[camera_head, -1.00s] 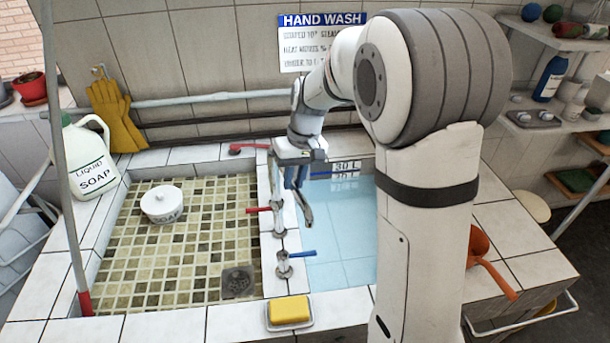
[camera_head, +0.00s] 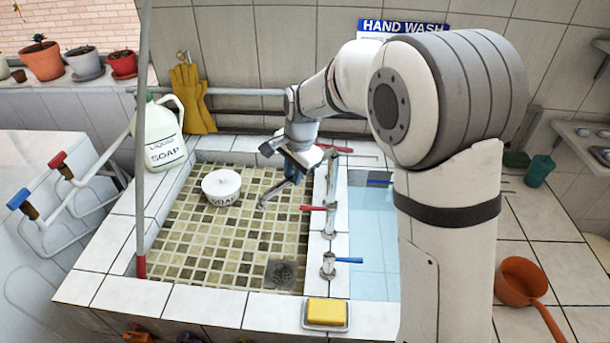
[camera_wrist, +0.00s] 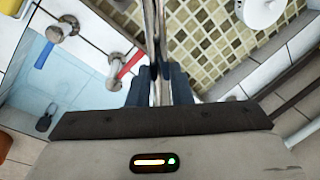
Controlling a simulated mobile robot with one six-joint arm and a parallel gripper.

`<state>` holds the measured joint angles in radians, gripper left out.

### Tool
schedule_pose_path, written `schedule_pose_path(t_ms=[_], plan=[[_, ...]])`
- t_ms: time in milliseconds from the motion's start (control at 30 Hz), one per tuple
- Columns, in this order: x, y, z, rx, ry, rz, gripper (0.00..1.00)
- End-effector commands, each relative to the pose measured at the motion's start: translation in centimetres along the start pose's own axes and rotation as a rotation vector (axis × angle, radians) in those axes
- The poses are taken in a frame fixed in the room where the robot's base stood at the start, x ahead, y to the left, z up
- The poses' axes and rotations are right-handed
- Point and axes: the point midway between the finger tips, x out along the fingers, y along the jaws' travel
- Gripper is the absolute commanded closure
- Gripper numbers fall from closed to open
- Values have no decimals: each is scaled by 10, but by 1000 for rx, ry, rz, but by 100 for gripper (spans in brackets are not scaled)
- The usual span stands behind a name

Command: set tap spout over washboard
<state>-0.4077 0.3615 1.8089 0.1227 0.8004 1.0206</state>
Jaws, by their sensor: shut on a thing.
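My gripper (camera_head: 288,181) is shut on the metal tap spout (camera_head: 265,201), and its dark blue fingers close around the pipe in the wrist view (camera_wrist: 154,40). The tap stands on the divider between the basins, with a red lever (camera_head: 313,208) and a blue lever (camera_head: 349,260). I cannot make out a washboard in either view. My arm hides part of the right side.
The water basin (camera_head: 370,235) is right of the divider. Yellow soap (camera_head: 326,311) lies on the front rim. A soap jug (camera_head: 160,135) stands at the back left.

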Motion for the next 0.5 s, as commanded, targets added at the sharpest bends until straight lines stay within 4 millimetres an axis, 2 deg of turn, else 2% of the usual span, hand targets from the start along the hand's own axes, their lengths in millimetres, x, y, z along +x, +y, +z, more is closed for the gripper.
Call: schedule_pose_path(t_ms=[200, 500], plan=[[6, -27, 1, 161, 28, 4, 100], [11, -50, -4, 303, 57, 2, 100]])
